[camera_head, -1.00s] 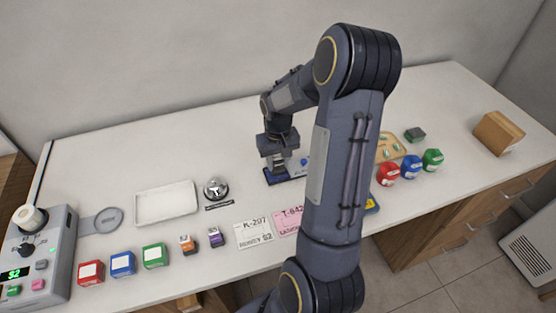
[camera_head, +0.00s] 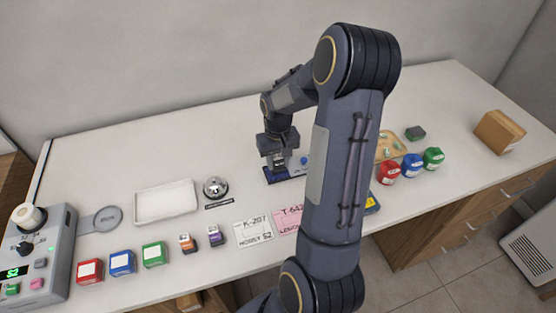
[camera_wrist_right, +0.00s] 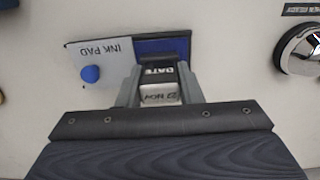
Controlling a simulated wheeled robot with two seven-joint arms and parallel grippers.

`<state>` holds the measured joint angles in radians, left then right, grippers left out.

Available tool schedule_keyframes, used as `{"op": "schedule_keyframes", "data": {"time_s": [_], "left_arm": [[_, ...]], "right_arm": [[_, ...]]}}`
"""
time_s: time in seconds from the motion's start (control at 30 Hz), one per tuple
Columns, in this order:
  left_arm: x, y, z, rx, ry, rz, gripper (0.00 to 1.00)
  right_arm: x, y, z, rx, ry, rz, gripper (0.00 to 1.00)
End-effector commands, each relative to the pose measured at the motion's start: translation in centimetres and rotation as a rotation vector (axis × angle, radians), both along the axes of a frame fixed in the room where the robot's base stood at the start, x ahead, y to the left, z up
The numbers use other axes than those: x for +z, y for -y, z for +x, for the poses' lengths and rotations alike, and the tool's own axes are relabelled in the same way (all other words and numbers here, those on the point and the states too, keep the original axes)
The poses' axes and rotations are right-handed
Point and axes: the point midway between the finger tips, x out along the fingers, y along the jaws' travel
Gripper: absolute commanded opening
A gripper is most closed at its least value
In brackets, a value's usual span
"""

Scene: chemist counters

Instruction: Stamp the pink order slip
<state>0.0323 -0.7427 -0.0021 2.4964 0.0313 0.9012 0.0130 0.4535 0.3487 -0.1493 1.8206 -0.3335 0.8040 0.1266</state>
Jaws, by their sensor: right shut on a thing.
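The pink order slip (camera_head: 288,219) lies flat near the counter's front edge, its right part hidden behind my right arm. A white slip (camera_head: 254,233) lies beside it on the left. My right gripper (camera_head: 274,163) is over the blue ink pad (camera_head: 279,178) at the back. In the right wrist view, my right gripper (camera_wrist_right: 159,84) is shut on a date stamp (camera_wrist_right: 160,88). The ink pad (camera_wrist_right: 165,46) shows there with its labelled lid open and a blue knob. The stamp is at the pad's near edge; I cannot tell whether it touches. My left gripper is not in view.
A bell (camera_head: 215,188) and a white tray (camera_head: 165,203) stand left of the pad. Several coloured boxes line the front left, by a grey machine (camera_head: 38,255). Red, blue and green jars (camera_head: 410,167) stand to the right. The counter's back middle is clear.

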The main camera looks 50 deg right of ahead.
Motion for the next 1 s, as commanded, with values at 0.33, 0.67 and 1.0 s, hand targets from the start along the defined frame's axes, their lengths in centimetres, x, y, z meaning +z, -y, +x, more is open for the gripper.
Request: {"op": "schedule_keyframes", "data": {"time_s": [0.33, 0.67, 1.0], "left_arm": [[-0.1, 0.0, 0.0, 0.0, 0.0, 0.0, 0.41], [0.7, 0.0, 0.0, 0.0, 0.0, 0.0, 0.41], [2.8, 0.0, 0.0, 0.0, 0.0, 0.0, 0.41]], "right_arm": [[-0.2, -0.1, -0.1, 0.0, -0.003, 0.001, 0.18], [0.7, -0.1, -0.1, 0.0, -0.003, 0.001, 0.18], [3.6, 0.0, 0.0, 0.001, -0.001, 0.0, 0.18]]}}
